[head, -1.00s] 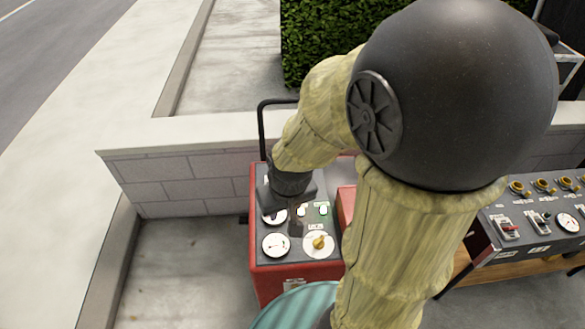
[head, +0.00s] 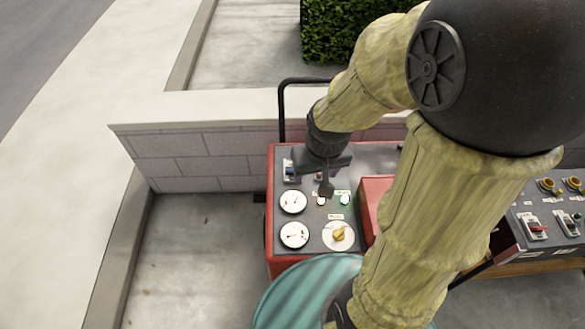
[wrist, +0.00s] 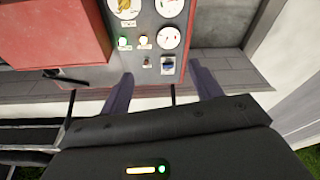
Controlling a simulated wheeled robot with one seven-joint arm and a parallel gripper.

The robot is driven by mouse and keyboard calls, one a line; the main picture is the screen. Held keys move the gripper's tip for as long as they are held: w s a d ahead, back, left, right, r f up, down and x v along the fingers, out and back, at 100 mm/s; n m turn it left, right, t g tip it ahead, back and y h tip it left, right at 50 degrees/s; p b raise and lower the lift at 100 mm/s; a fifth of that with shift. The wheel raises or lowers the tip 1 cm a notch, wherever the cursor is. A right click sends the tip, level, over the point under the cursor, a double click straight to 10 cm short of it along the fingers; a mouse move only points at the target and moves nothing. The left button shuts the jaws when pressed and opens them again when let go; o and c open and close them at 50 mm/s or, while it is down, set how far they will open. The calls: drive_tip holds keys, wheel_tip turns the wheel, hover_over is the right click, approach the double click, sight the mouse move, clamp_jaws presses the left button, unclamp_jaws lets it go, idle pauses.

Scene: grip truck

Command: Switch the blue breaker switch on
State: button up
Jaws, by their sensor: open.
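The blue breaker switch (head: 290,172) is at the far left corner of the dark panel on a red machine (head: 284,269). It also shows in the wrist view (wrist: 168,66), lying between the lines of my two fingers, nearer the right one. A small reddish switch (wrist: 147,62) sits beside it. My gripper (head: 322,172) is over the far part of the panel, just right of the blue switch, and partly hides the reddish one. In the wrist view my gripper (wrist: 163,86) is open and empty. I cannot tell whether a finger touches the panel.
Two white gauges (head: 293,202), a yellow knob (head: 339,235) and a lit green button (head: 345,199) share the panel. A black handle bar (head: 282,108) rises behind it, before a low block wall (head: 200,157). A second control panel (head: 515,225) stands at right.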

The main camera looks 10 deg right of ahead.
drive_tip(key=w+a+f+g+b, duration=0.15)
drive_tip(key=w+f+b, duration=0.45)
drive_tip(key=w, duration=0.9)
drive_tip(key=m+g+b, duration=0.1)
drive_tip(key=m+b, duration=0.1)
drive_tip(key=b, duration=0.1)
hover_over(292, 171)
wheel_tip(292, 171, down, 7)
drive_tip(key=shift+w+d+r, duration=0.15)
drive_tip(key=shift+w+r, duration=0.1)
drive_tip(key=shift+w, duration=0.05)
wheel_tip(292, 171, down, 17)
drive_tip(key=shift+f, duration=0.2)
drive_tip(key=c, duration=1)
